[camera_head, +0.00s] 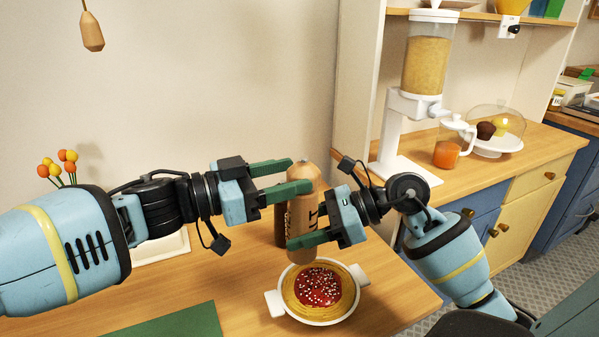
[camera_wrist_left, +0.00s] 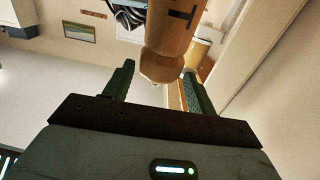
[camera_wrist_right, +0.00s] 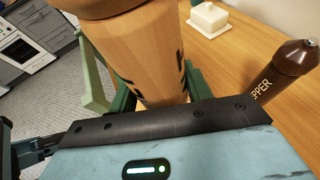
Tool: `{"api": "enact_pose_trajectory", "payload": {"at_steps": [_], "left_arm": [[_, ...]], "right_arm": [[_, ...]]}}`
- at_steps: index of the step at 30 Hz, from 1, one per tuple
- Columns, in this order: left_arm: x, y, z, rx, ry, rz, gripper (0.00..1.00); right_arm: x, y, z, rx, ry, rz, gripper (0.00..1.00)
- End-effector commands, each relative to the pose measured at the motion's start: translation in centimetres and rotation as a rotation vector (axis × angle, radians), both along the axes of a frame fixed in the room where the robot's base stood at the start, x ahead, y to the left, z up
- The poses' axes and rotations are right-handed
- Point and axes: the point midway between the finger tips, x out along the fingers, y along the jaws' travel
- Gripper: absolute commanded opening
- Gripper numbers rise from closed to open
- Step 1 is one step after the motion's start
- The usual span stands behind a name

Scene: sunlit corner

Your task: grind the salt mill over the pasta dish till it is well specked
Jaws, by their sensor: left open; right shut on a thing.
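The salt mill (camera_head: 303,215) is pale wood with dark lettering, held upright above the pasta dish (camera_head: 347,316). The dish is white with two handles; its pasta has red sauce (camera_head: 319,287) with many white specks on top. My right gripper (camera_head: 304,228) is shut on the mill's body, which fills much of the right wrist view (camera_wrist_right: 150,55). My left gripper (camera_head: 299,175) is open at the mill's top, its fingers on either side of the round knob. The left wrist view shows the knob (camera_wrist_left: 160,68) between the spread fingers, with no clear contact.
A dark brown pepper mill (camera_wrist_right: 285,72) stands on the table close to the salt mill. A white lidded dish (camera_wrist_right: 208,20) is farther back. A green mat (camera_head: 175,322) lies front left. A dispenser (camera_head: 427,65) and a juice jug (camera_head: 447,152) stand on the right-hand counter.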

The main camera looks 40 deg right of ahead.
Motion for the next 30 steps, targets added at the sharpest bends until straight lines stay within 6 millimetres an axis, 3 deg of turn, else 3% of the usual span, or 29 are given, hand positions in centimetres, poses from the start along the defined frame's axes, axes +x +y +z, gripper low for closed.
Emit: {"api": "enact_pose_trajectory", "payload": {"at_steps": [6, 13, 19, 30], "left_arm": [[1.3, 4.5, 0.1, -0.001, -0.001, 0.004, 0.57], [2.1, 7.6, 0.0, -0.001, -0.001, 0.003, 0.57], [2.3, 8.6, 0.0, -0.001, -0.001, 0.002, 0.57], [2.3, 8.7, 0.0, 0.0, -0.001, 0.002, 0.57]], "right_arm": [[0.0, 0.0, 0.1, 0.001, -0.002, -0.001, 0.19], [0.0, 0.0, 0.1, 0.001, -0.002, -0.001, 0.19], [0.0, 0.0, 0.1, 0.001, -0.002, -0.001, 0.19], [0.0, 0.0, 0.1, 0.001, -0.002, -0.001, 0.19]]}}
